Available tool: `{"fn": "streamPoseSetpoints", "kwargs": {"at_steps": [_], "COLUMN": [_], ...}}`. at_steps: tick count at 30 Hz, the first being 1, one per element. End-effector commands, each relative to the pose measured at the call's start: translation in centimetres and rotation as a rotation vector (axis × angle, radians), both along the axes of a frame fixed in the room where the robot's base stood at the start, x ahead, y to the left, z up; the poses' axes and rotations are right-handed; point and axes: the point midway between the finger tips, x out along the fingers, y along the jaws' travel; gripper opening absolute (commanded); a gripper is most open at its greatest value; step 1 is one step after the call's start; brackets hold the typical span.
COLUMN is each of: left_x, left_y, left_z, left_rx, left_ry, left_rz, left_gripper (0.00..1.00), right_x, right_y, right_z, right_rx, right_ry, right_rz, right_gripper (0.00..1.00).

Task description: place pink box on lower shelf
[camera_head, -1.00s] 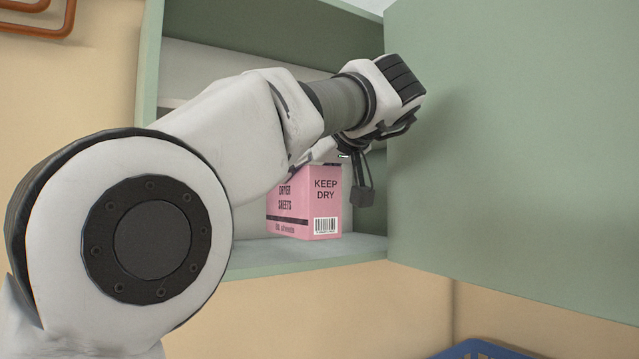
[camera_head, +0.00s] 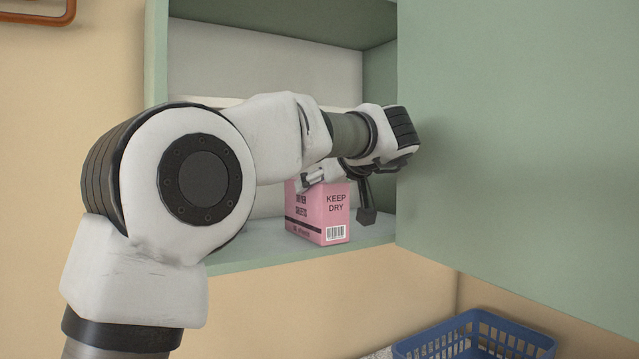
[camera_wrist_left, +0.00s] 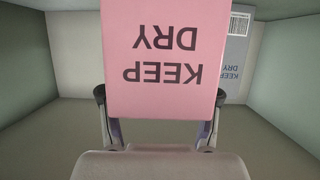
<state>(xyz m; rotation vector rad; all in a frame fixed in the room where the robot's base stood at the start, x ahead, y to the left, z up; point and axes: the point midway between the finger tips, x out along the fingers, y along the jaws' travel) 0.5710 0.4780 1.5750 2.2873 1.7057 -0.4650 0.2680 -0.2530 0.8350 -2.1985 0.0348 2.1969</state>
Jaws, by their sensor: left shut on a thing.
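The pink box (camera_head: 335,216), marked "KEEP DRY" with a barcode, is upright inside the open green cabinet, low over the lower shelf (camera_head: 270,245) and near its front edge. I cannot tell whether its base touches the shelf. My left gripper (camera_head: 342,192) is shut on the box, with a finger on either side. In the left wrist view the pink box (camera_wrist_left: 165,60) fills the space between the fingers, its lettering upside down. My left arm hides part of the cabinet interior. My right gripper is not in view.
A grey-blue box (camera_wrist_left: 236,60) stands beyond the pink box in the left wrist view. The open green door (camera_head: 510,150) stands close to the right of my left wrist. A blue basket (camera_head: 475,340) is below. A higher shelf edge (camera_head: 215,101) crosses the cabinet.

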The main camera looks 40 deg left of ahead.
Motion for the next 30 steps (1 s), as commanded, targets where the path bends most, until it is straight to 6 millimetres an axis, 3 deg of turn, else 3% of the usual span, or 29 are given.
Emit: {"fn": "streamPoseSetpoints", "kwargs": {"at_steps": [1,2,3,4,17,30], "left_x": [0.0,0.0,0.0,0.0,-0.2,-2.8], "left_y": [0.0,0.0,0.0,0.0,-0.7,-9.5], "left_z": [-0.2,-0.2,-0.2,-0.2,0.4,4.4], "left_rx": [0.000,-0.001,-0.001,-0.001,0.001,0.003], "left_ry": [0.000,0.000,0.000,0.000,0.000,-0.002], "left_rz": [0.000,0.000,0.000,0.000,0.000,0.000], "left_gripper": [0.10,0.69,0.83,0.87,0.87,0.87], "right_x": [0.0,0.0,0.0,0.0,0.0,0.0], "right_y": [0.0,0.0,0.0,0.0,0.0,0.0], "right_z": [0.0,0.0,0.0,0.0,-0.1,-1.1], "right_rx": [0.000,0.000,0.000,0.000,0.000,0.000], "right_ry": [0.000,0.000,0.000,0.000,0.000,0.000], "right_rz": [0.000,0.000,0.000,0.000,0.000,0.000], "right_gripper": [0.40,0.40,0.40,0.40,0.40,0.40]}}
